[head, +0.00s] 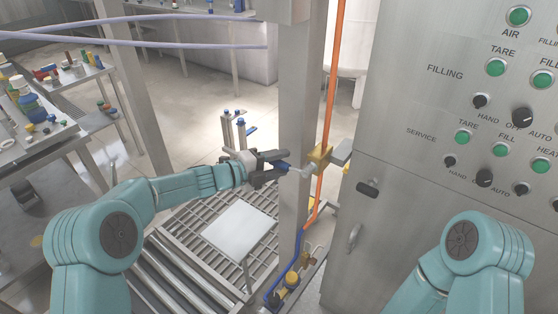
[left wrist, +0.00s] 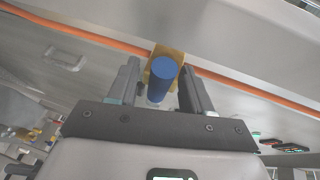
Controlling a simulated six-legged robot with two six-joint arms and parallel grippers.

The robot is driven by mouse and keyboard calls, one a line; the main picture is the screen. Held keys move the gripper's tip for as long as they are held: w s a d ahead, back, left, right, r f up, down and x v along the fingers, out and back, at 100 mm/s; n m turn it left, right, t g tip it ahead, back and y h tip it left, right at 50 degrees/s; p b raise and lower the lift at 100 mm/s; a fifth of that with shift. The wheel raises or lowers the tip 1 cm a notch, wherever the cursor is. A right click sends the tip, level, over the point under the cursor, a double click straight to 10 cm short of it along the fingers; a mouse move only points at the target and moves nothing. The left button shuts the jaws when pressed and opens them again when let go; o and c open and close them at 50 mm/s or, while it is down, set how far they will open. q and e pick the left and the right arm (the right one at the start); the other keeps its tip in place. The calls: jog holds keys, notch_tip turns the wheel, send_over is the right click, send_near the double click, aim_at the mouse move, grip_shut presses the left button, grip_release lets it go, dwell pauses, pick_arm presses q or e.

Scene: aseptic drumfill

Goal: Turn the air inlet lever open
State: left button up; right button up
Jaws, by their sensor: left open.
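The air inlet lever (head: 283,166) has a blue grip and a pale metal arm. It joins a brass valve body (head: 320,155) on the orange air line beside the steel post. In the left wrist view the blue grip (left wrist: 162,75) points toward the camera, with the brass body (left wrist: 172,54) behind it. My left gripper (head: 274,168) is open around the grip, one finger on each side. In the left wrist view gaps show between the grip and both fingers. My right gripper is not in view; only my right arm shows.
A steel control cabinet (head: 400,130) with green buttons and black knobs stands close on the right. A steel post (head: 292,110) stands beside the lever. A grated roller platform (head: 180,235) with a pale plate (head: 240,228) lies below. Tables with bottles stand at left.

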pick_arm(q)
jog(key=shift+w+d, duration=0.1)
jog(key=shift+d, duration=0.1)
jog(key=shift+c, duration=0.4)
grip_shut()
jog(key=shift+f, duration=0.1)
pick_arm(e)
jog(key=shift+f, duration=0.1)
